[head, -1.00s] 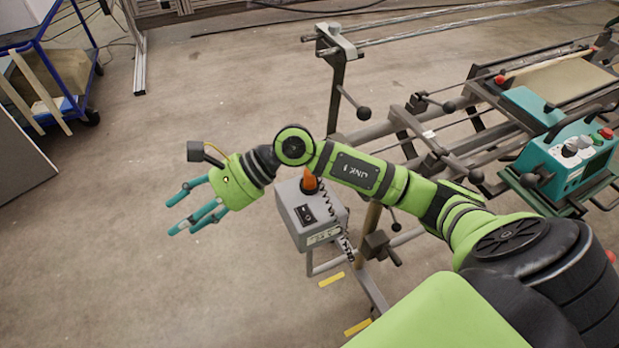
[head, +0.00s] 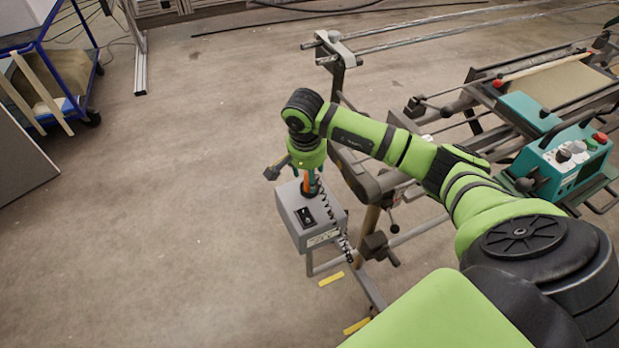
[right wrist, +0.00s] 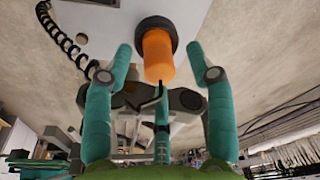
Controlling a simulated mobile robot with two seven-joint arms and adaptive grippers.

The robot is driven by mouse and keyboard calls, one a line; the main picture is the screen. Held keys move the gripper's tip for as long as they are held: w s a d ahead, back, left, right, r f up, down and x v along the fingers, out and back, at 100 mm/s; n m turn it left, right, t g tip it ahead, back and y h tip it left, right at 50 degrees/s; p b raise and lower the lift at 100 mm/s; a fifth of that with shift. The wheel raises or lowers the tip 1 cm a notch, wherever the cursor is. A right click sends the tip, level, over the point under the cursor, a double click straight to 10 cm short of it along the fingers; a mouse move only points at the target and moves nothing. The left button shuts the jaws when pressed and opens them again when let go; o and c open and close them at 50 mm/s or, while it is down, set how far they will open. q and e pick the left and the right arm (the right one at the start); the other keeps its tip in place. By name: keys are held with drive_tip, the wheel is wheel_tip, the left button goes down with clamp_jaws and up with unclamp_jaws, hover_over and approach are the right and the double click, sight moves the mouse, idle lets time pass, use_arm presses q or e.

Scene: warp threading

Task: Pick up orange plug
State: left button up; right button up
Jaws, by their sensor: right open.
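The orange plug (right wrist: 158,56) has a black collar and stands on the grey box (head: 290,218). In the head view the plug (head: 309,187) is partly hidden by my right gripper (head: 308,180), which points down over it. In the right wrist view my right gripper (right wrist: 160,70) is open, its teal fingers spread on either side of the plug. The gap between plug and fingers is clear on both sides. My left gripper is not in view.
A black coiled cable (head: 330,220) hangs from the grey box. The metal loom frame (head: 400,235) stands to the right, with a teal control unit (head: 565,165) on it. A blue cart (head: 85,95) stands at the upper left. The floor left of the box is clear.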

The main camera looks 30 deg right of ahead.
drive_tip(key=shift+d+f, duration=0.1)
drive_tip(key=shift+f, duration=0.4)
clamp_jaws()
wheel_tip(320, 180, up, 11)
drive_tip(key=shift+w+f+b, duration=0.1)
drive_tip(key=shift+b, duration=0.65)
drive_tip(key=shift+r+p, duration=1.4)
drive_tip(key=shift+r, duration=0.75)
